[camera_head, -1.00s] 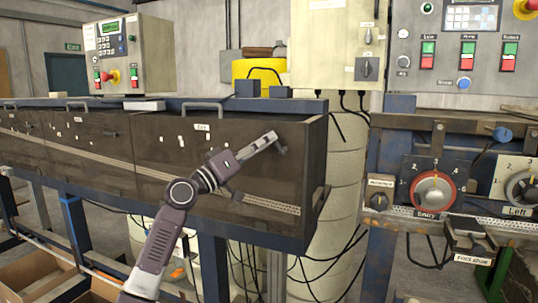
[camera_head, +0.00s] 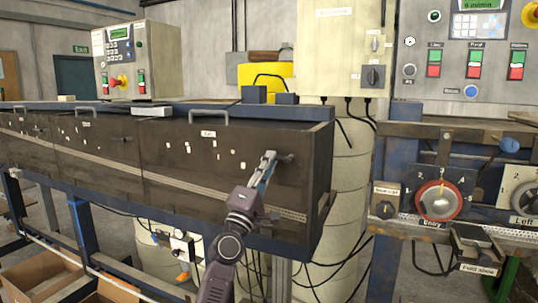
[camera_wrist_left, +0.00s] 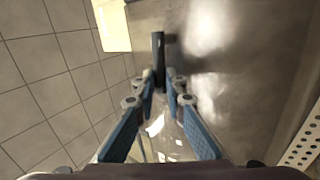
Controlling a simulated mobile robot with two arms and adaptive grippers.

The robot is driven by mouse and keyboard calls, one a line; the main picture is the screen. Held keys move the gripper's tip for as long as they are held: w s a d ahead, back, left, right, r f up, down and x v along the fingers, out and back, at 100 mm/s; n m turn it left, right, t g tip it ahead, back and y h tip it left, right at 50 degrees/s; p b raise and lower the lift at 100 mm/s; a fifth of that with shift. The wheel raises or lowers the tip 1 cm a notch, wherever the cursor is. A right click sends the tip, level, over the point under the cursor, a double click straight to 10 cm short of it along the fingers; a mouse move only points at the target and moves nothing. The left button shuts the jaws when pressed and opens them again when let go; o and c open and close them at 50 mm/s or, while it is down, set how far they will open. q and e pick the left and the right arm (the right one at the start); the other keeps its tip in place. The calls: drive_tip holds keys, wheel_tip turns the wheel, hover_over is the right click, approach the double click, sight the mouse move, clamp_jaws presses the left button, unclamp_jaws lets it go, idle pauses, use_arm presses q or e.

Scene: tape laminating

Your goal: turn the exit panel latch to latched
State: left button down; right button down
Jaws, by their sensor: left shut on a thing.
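The exit panel (camera_head: 180,160) is the dark cover with a small white label (camera_head: 208,134) on the long machine. Its latch (camera_head: 286,159) is a small dark lever near the panel's right end. In the left wrist view the latch (camera_wrist_left: 158,48) is a dark bar pointing up, away from the gripper. My left gripper (camera_head: 270,160) is at the latch, its fingers shut on the lever's near end. In the left wrist view the fingertips (camera_wrist_left: 160,82) close in on both sides of it. The latch's pivot is partly hidden. My right gripper is not in view.
A handle (camera_head: 208,117) stands on top of the panel. A control box (camera_head: 138,60) stands at the left. A dial station (camera_head: 438,200) is at the right, under a button panel (camera_head: 470,60). Cables hang below the machine.

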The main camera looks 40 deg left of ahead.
use_arm(q)
drive_tip(key=shift+f+n+y, duration=0.15)
drive_tip(key=shift+n+y, duration=0.45)
drive_tip(key=shift+n, duration=0.2)
drive_tip(key=shift+f, duration=0.1)
drive_tip(key=c, duration=2)
unclamp_jaws()
drive_tip(key=shift+o, duration=0.2)
drive_tip(key=v, duration=1.2)
drive_tip(key=shift+d, duration=0.2)
